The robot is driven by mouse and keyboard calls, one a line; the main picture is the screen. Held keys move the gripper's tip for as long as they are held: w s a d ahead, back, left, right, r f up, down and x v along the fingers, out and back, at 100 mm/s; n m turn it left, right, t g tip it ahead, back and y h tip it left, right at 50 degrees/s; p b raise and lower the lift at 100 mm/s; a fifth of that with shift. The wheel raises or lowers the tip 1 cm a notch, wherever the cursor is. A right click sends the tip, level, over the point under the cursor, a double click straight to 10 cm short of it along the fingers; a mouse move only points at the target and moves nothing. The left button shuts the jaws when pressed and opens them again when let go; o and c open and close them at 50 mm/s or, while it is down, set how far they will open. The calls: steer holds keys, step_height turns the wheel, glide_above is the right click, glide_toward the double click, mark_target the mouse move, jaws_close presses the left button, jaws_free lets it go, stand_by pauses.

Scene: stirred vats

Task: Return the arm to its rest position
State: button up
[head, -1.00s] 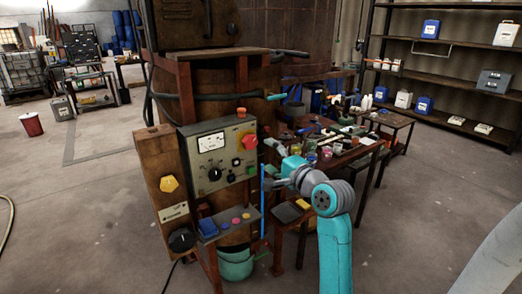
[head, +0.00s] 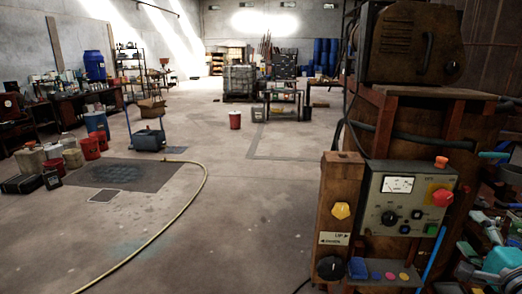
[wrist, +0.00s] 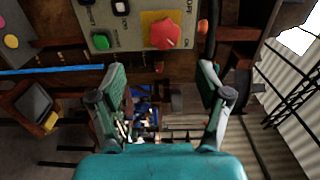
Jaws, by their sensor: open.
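My gripper (wrist: 161,92) is open and empty in the wrist view, its two fingers spread wide apart. Part of my teal arm (head: 497,262) shows at the lower right edge of the head view, beside the control panel. The grey control panel (head: 375,215) stands on the rusty vat stand, with a meter, knobs and a red button (head: 441,196). The same red button (wrist: 165,34) and a green button (wrist: 100,41) show at the top of the wrist view. The fingers do not appear to touch the panel.
A blue rod (head: 432,258) stands upright beside the panel, close to my arm. A brown box with a yellow knob (head: 341,211) is left of the panel. A yellow hose (head: 190,205) lies on the floor. Open floor spreads across the middle and left.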

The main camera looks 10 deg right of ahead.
steer(key=s+a+f+n+g, duration=0.1)
steer(key=s+a+f+n, duration=0.35)
steer(key=a+f, duration=0.7)
steer(key=s+a+f+n+g, duration=0.1)
steer(key=s+a+f+n, duration=0.3)
steer(key=a+f, duration=0.75)
steer(key=s+a+f+n+y, duration=0.1)
steer(key=s+a+n, duration=0.3)
steer(key=s, duration=0.4)
steer(key=s+a+f+n+y, duration=0.1)
steer(key=s+a+n, duration=0.3)
steer(key=s, duration=0.5)
steer(key=s+a+f+n+y, duration=0.1)
steer(key=s+a+n+y, duration=0.2)
steer(key=s, duration=0.6)
steer(key=shift+a+f+n+g, duration=0.3)
steer(key=shift+a+n, duration=0.15)
steer(key=shift+n, duration=0.5)
